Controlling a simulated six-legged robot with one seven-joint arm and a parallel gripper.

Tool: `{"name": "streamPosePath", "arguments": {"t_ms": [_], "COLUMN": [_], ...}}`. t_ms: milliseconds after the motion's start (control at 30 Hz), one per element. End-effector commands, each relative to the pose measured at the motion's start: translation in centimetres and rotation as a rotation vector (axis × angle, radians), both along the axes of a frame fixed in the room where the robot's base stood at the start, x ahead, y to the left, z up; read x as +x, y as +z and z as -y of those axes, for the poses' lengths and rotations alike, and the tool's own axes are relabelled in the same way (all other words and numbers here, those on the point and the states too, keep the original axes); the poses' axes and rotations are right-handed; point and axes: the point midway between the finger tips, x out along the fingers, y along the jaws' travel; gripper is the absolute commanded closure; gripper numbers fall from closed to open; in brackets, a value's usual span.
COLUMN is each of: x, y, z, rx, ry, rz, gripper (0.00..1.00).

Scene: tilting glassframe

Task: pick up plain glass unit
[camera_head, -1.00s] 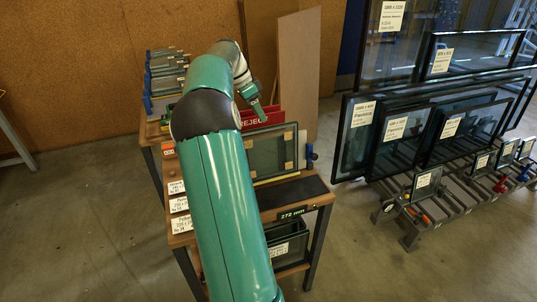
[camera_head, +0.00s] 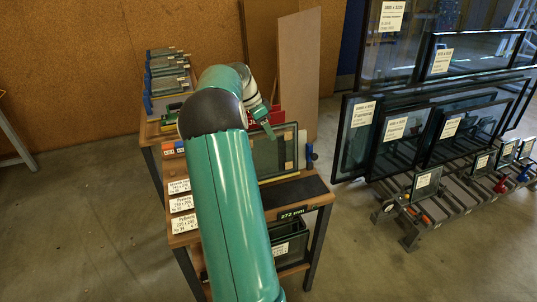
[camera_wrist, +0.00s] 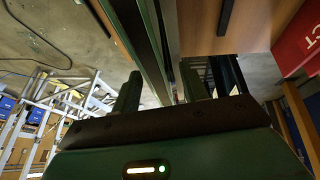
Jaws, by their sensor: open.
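A dark-edged glass unit (camera_head: 270,153) stands near upright on the bench, with brown pads showing through or beside it. I cannot tell from its surface whether it is the plain one. My gripper (camera_head: 267,129) is at its upper edge, partly hidden by my own arm. In the wrist view my gripper (camera_wrist: 180,85) is open, its two dark fingers apart. A long dark edge (camera_wrist: 150,40), probably of a glass unit, runs up between the fingers. I cannot tell whether they touch it.
A red bin (camera_head: 275,114) stands behind the glass unit. White labels (camera_head: 182,203) line the bench's left edge. Several small units (camera_head: 166,70) stand in a rack at the back left. Large framed panes (camera_head: 430,115) fill a rack on the right. A dark green crate (camera_head: 290,240) sits below.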

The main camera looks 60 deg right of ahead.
Motion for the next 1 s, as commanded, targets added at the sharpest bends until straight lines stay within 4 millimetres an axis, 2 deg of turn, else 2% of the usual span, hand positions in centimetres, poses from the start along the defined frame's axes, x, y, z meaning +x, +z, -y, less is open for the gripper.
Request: {"name": "streamPosePath", "arguments": {"t_ms": [633,800,867,1000], "x": [0.01,0.01,0.01,0.02], "y": [-0.49,-0.48,-0.48,-0.47], "z": [0.0,0.0,0.0,0.0], "rx": [0.0,0.0,0.0,-0.001], "ry": [0.0,0.0,0.0,0.0], "rz": [0.0,0.0,0.0,0.001], "gripper": [0.56,0.9,1.0,1.0]}}
